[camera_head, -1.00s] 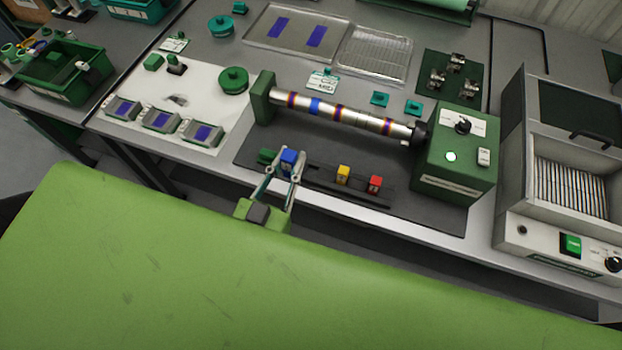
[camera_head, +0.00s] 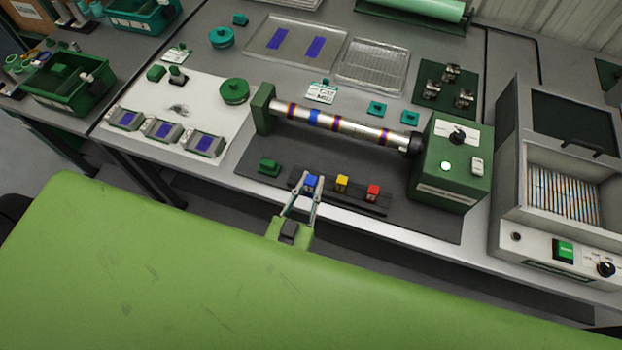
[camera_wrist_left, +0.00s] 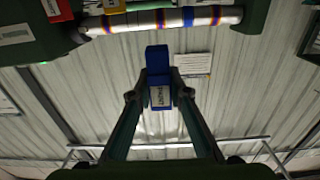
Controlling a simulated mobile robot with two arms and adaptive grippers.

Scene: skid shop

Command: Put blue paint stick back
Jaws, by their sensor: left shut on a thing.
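The blue paint stick (camera_head: 311,183) is between the fingertips of my left gripper (camera_head: 308,190), which is shut on it. In the head view it is at the left end of the dark paint stick rack (camera_head: 327,196), in line with the yellow (camera_head: 342,184) and red (camera_head: 372,192) paint sticks. I cannot tell whether it touches the rack. In the left wrist view the blue paint stick (camera_wrist_left: 158,72) stands between the two fingers, its white label facing the camera. My right gripper is not in view.
A metal roller with coloured bands (camera_head: 345,125) runs behind the rack, between a green post (camera_head: 262,110) and a green motor box (camera_head: 452,165). A small green block (camera_head: 269,166) lies left of the rack. The dark mat (camera_head: 425,222) is clear in front of the motor box.

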